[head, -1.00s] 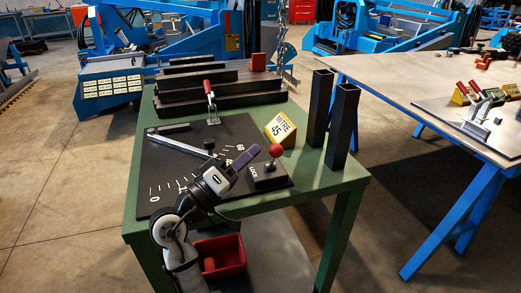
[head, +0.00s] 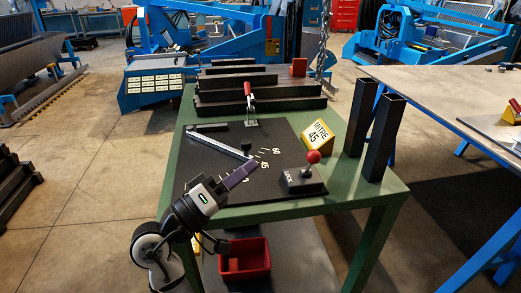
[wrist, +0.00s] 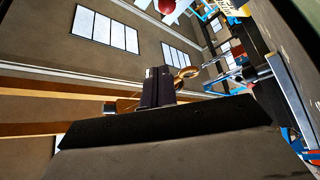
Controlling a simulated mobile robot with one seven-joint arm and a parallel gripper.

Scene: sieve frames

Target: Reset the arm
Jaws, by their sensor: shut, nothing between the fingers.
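My gripper (head: 240,174) is at the end of my white and grey arm, over the front left part of the black mitre board (head: 195,178) on the green table. Its dark purple fingers are shut with nothing between them, pointing up and right. They also show in the wrist view (wrist: 158,88). The red-knobbed lever on its black block (head: 304,180) stands to the right of the fingers, apart from them. My gripper hides part of the board's scale.
A yellow "MITRE 45" block (head: 317,138) and two upright dark tubes (head: 384,140) stand right of the board. A red-handled clamp (head: 249,100) and dark bars (head: 260,103) are behind. A red bin (head: 246,262) sits below the tabletop.

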